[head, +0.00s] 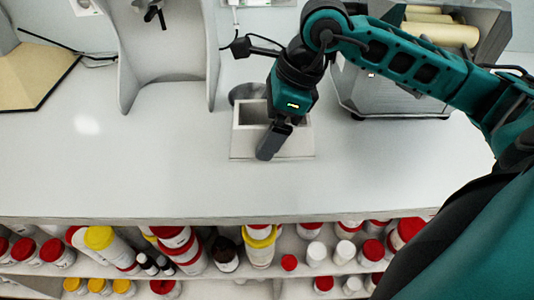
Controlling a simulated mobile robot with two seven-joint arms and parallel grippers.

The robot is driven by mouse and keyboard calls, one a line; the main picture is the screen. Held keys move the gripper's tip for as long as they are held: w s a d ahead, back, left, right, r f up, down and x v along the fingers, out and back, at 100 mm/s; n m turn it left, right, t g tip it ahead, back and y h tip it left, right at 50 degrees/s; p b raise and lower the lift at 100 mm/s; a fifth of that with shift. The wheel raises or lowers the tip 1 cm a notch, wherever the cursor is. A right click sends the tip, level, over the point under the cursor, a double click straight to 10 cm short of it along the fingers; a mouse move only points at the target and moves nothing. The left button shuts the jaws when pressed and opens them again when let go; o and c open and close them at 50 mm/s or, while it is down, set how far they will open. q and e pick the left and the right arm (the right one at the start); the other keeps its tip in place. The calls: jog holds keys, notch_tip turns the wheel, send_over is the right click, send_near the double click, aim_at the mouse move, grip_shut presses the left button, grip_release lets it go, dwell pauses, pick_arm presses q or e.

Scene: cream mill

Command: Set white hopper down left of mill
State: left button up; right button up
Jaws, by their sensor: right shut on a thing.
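The white hopper (243,144) is an open-topped, box-shaped piece at the middle of the head view, over the white counter. My right gripper (275,138) comes down on it from above and is shut on its wall. The gripper hides part of the hopper's opening and front. The hopper looks upright, at or just above the counter; I cannot tell if it touches. The mill (385,98), a grey metal housing with cream rollers, stands to the right of the hopper, partly behind my right arm. My left gripper is not in view.
A grey round vessel (243,92) stands just behind the hopper. A tall grey stand (166,60) is at the back left, with a beige, black-edged piece (38,78) farther left. The counter's front left is clear. Shelves below hold several bottles and jars (258,248).

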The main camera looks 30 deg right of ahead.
notch_tip(320, 180, down, 6)
jog(key=b, duration=0.3)
jog(key=shift+r, duration=0.35)
jog(key=o, duration=0.7)
jog(key=shift+o, duration=0.4)
